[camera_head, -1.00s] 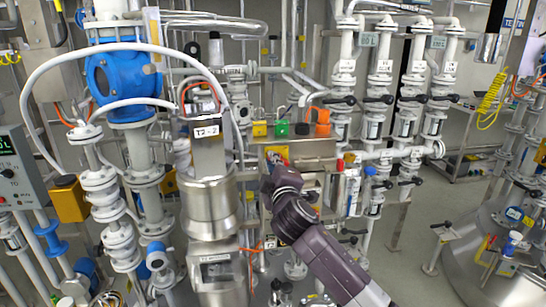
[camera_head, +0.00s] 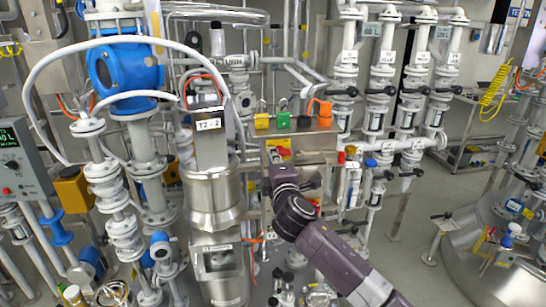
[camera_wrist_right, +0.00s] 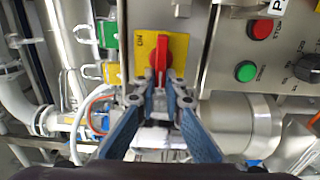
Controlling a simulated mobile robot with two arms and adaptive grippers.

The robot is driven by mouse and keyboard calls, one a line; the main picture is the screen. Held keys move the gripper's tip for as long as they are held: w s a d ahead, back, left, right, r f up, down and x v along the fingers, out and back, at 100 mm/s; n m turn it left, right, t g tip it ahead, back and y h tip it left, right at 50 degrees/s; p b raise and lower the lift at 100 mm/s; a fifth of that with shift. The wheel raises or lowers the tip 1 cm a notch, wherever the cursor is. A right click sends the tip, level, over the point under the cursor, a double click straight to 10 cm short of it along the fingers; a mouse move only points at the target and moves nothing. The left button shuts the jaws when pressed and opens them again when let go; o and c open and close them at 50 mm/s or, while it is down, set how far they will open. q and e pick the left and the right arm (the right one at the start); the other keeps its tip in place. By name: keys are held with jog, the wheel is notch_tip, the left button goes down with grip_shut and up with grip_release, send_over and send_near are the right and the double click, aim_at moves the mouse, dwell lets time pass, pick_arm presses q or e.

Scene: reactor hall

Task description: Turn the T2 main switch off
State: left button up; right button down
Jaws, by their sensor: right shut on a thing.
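The main switch is a red rotary handle (camera_wrist_right: 161,52) on a yellow plate (camera_wrist_right: 180,45), at the upper middle of the right wrist view. The handle stands upright in that picture; a small dark marking, seemingly ON, is at its left. The yellow plate also shows in the head view (camera_head: 284,143), on a steel box. My right gripper (camera_wrist_right: 160,84) is shut on the lower part of the red handle, between its blue-sided fingers. In the head view my right gripper (camera_head: 282,167) is small, just below the plate. My left gripper is not in view.
Green (camera_wrist_right: 245,71) and red (camera_wrist_right: 259,29) push buttons and a black knob (camera_wrist_right: 308,67) sit on the panel right of the switch. The steel T2-2 vessel (camera_head: 212,200) stands left of my right arm. White valve pipes stand behind at right.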

jog(key=shift+f, duration=0.15)
jog(key=c, duration=2)
grip_release()
jog(key=s, duration=0.4)
jog(key=s+d, duration=0.1)
jog(key=s, duration=0.3)
jog(key=s+d, duration=0.1)
jog(key=s, duration=0.2)
jog(key=shift+s+d, duration=0.15)
jog(key=shift+s, duration=0.25)
